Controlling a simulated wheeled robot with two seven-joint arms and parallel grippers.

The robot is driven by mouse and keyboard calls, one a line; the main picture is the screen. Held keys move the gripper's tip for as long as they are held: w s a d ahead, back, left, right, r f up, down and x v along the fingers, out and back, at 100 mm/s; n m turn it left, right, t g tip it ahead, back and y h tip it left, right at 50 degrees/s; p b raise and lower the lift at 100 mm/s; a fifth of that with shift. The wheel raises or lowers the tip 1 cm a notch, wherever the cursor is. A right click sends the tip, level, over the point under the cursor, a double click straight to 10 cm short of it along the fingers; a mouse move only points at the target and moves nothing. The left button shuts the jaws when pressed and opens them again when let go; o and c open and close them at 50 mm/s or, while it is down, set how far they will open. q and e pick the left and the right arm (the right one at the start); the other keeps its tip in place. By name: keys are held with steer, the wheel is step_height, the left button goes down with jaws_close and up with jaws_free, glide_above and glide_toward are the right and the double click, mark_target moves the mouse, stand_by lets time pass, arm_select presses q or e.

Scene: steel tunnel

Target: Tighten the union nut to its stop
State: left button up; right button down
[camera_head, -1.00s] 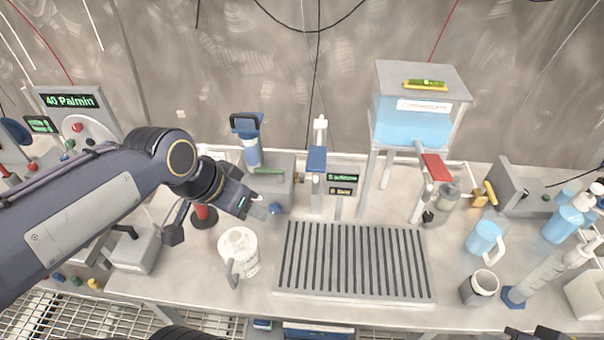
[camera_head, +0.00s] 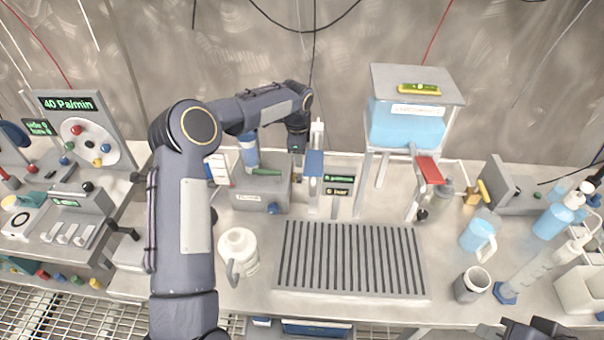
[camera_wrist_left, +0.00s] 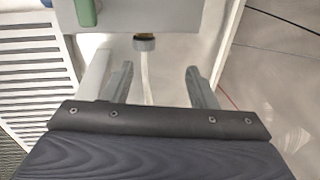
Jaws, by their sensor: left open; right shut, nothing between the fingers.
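In the left wrist view a small grey round collar (camera_wrist_left: 145,42), which looks like the union nut, sits at the end of a short brass-coloured neck. A pale tube runs from it toward my gripper. My left gripper (camera_wrist_left: 160,72) is open, its fingers apart either side of the tube line, with the collar beyond the fingertips and not between them. In the head view my left arm reaches to the back of the bench beside the grey dispenser column; the nut cannot be made out there. My right gripper (camera_head: 535,330) is shut and empty at the bottom right edge, partly cut off.
A slatted drain tray (camera_head: 350,292) lies mid-bench. A blue-filled tank (camera_head: 405,125) stands on a frame behind it. A white jug (camera_head: 238,252) is left of the tray; a grey cup (camera_head: 472,285) and blue jug (camera_head: 479,236) are right. A grey box (camera_head: 262,190) stands near my left forearm.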

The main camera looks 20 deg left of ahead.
mark_target(300, 174)
arm_select(q)
steer(key=shift+s+d+f+g, duration=0.25)
steer(key=shift+s+f+g, duration=0.2)
steer(key=shift+f, duration=0.15)
steer(key=shift+s+d+f, duration=0.1)
steer(key=shift+s+f, duration=0.1)
steer(key=shift+f, duration=0.05)
steer(key=f, duration=0.2)
steer(key=f+p, duration=0.1)
steer(key=f, duration=0.2)
steer(key=f+p, duration=0.1)
steer(key=f, duration=0.1)
steer(key=shift+w+a+f, duration=0.2)
steer(key=shift+w+f, duration=0.05)
arm_select(e)
steer(key=shift+d+r, duration=0.2)
steer(key=shift+r, duration=0.7)
